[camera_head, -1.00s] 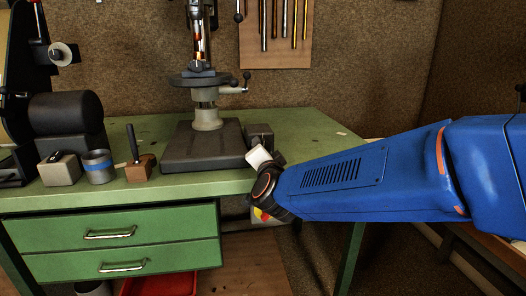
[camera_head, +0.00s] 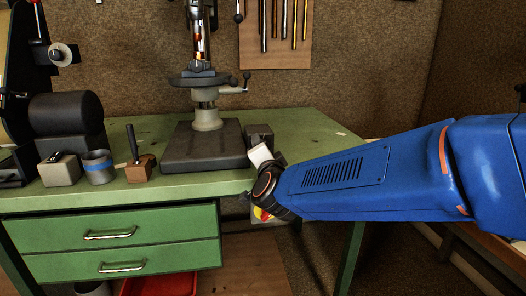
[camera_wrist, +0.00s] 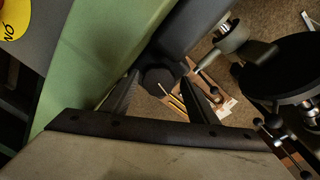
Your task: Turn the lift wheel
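The drill press (camera_head: 205,118) stands on the green bench. A ball-ended handle (camera_head: 236,88) sticks out at its right; I cannot tell for sure which part is the lift wheel. My gripper (camera_wrist: 160,76) shows in the wrist view with two dark fingers apart, open. A dark, faceted knob-like end (camera_wrist: 160,84) appears between them, in front of a dark block; I cannot tell whether the fingers touch it. In the head view, only the pale gripper body (camera_head: 261,156) shows at the bench's front edge, right of the press base; its fingers are hidden.
The green bench (camera_head: 310,128) is clear at the right. A metal cup (camera_head: 98,168), a small grey block (camera_head: 59,170) and a wooden block with a handle (camera_head: 139,172) stand at the left. Tools hang on a board (camera_head: 276,58) behind. Drawers (camera_head: 115,233) are below.

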